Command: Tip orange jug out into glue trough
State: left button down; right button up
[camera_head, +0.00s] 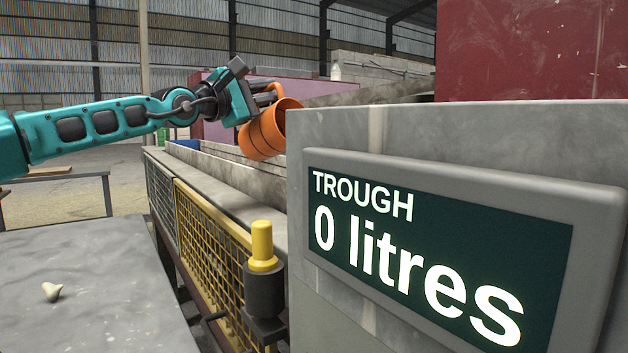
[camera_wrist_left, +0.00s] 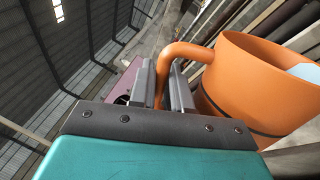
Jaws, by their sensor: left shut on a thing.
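The orange jug (camera_head: 262,136) is held up in the air over the near end of the grey glue trough (camera_head: 222,163), tilted with its mouth toward the upper right. My left gripper (camera_head: 262,97) is shut on the jug's handle. In the left wrist view the jug (camera_wrist_left: 245,85) shows its open mouth at the right, with something pale blue inside, and its handle (camera_wrist_left: 185,50) sits between the fingers of my left gripper (camera_wrist_left: 168,85). A sign on the trough's end (camera_head: 415,250) reads "TROUGH 0 litres". I see no pouring stream. My right gripper is out of view.
A yellow mesh guard (camera_head: 215,245) runs along the trough's side, with a yellow-topped post (camera_head: 262,265) at its near end. A grey table (camera_head: 90,290) at lower left bears a small cream lump (camera_head: 52,291). A dark red block (camera_head: 530,50) stands behind.

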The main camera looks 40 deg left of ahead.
aim_at(275, 83)
pick_arm(q)
jog(key=shift+d+r+m, duration=0.1)
jog(key=shift+d+m, duration=0.2)
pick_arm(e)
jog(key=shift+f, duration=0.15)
pick_arm(q)
jog(key=shift+d+r+b, duration=0.15)
jog(key=shift+d+b, duration=0.15)
jog(key=shift+b, duration=0.15)
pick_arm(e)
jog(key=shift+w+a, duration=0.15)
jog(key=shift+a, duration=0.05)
pick_arm(q)
jog(key=shift+s+d+r+m+h+b, duration=0.1)
jog(key=shift+d+r+m+h+b, duration=0.1)
jog(key=shift+d+m+h+b, duration=0.35)
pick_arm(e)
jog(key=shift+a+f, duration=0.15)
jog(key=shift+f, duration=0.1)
pick_arm(q)
jog(key=shift+d+r+m+b, duration=0.2)
jog(key=shift+d+m+b, duration=0.15)
jog(key=shift+d, duration=0.3)
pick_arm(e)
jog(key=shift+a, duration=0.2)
